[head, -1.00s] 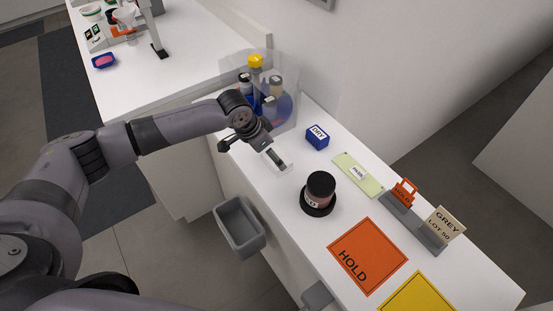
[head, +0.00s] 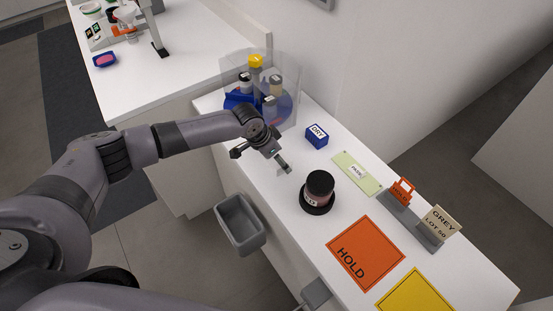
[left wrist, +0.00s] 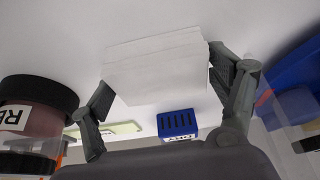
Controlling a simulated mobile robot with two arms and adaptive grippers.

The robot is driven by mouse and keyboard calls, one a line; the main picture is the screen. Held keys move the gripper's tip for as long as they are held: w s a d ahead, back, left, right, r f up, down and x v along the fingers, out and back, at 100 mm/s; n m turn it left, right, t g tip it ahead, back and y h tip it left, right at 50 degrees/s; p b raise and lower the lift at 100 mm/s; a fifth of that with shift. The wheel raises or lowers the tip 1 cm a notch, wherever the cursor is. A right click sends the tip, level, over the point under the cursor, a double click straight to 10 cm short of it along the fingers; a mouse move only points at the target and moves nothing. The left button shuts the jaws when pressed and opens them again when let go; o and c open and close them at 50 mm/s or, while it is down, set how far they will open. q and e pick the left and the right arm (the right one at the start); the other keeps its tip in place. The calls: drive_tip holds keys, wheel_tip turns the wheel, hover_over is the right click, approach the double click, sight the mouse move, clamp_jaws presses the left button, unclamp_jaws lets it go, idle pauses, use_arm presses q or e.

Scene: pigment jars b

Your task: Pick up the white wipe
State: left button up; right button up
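The white wipe (left wrist: 155,65) is a pale, layered, folded piece in the middle of the left wrist view. My left gripper (left wrist: 160,85) has its fingers spread wide, one at each side of the wipe. The fingertips lie close to its edges; I cannot tell whether they touch it. In the head view my left gripper (head: 263,168) is low over the white counter, between the round clear-walled holder and the dark-lidded jar. There the wipe is mostly hidden and hard to tell from the counter. My right gripper is not in view.
A dark-lidded jar (head: 319,188) stands just right of the gripper. A blue DRY block (head: 317,136) is behind it. A clear-walled holder with bottles (head: 283,97) is at the back left. A grey bin (head: 240,224) hangs at the front edge. An orange HOLD mat (head: 367,252) lies right.

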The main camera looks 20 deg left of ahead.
use_arm(q)
drive_tip(key=c, duration=0.6)
drive_tip(key=shift+r, duration=0.2)
drive_tip(key=shift+c, duration=0.2)
wheel_tip(320, 180, up, 20)
drive_tip(key=b, duration=0.3)
drive_tip(key=shift+f, duration=0.15)
